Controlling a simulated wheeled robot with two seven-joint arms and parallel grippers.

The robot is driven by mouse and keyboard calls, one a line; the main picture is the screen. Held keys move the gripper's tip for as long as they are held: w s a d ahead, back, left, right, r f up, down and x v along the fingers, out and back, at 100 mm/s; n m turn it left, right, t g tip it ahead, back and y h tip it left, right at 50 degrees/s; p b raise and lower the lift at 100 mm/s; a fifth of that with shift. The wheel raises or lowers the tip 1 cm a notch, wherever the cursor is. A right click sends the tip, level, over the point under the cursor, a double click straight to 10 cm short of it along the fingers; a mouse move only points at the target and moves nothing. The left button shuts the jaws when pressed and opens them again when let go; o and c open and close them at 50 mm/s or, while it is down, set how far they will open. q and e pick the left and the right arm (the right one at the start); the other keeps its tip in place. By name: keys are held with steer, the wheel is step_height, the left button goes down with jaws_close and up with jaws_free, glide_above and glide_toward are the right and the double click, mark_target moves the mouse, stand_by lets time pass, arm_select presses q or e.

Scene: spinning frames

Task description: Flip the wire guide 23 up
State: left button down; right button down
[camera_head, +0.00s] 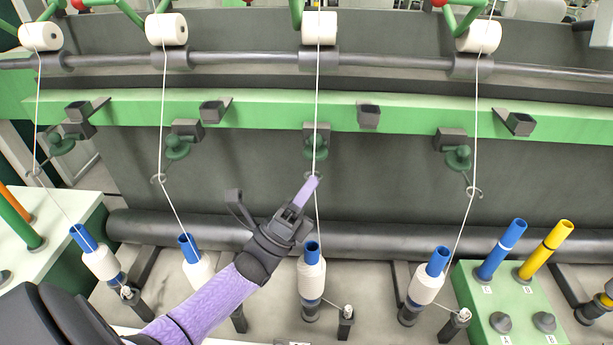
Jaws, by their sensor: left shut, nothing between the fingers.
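Several wire guides with green bodies and small wire loops hang under the green rail; no number is readable on them. The middle wire guide (315,148) has a white yarn running down through its loop. My left gripper (311,184) is shut and empty, its purple fingertips at that loop and partly hiding it; I cannot tell whether they touch. Other wire guides show at the far left (62,145), left of the middle (175,151) and right (458,160), with loops hanging down. My right gripper is out of view.
The green rail (265,110) crosses above the guides. White rollers, such as one (319,28), sit above it. Yarn bobbins on blue tubes, such as one (311,278), stand below. A green block (520,315) with spare tubes is at right. Taut yarns run near my arm.

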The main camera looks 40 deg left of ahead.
arm_select(q)
steer(key=w+a+r+n+g+y+p, duration=0.1)
steer(key=r+n+p, duration=0.4)
steer(key=p, duration=0.5)
steer(key=w+a+r+n+g+y+p, duration=0.1)
steer(key=w+r+n+g+y+p, duration=0.2)
steer(key=p, duration=0.8)
steer(key=shift+w+a+r+n+g+y, duration=0.15)
steer(key=shift+a+r+n+g+y, duration=0.15)
steer(key=shift+r+n+g+y, duration=0.85)
steer(key=shift+m+y, duration=0.25)
steer(key=shift+y, duration=0.1)
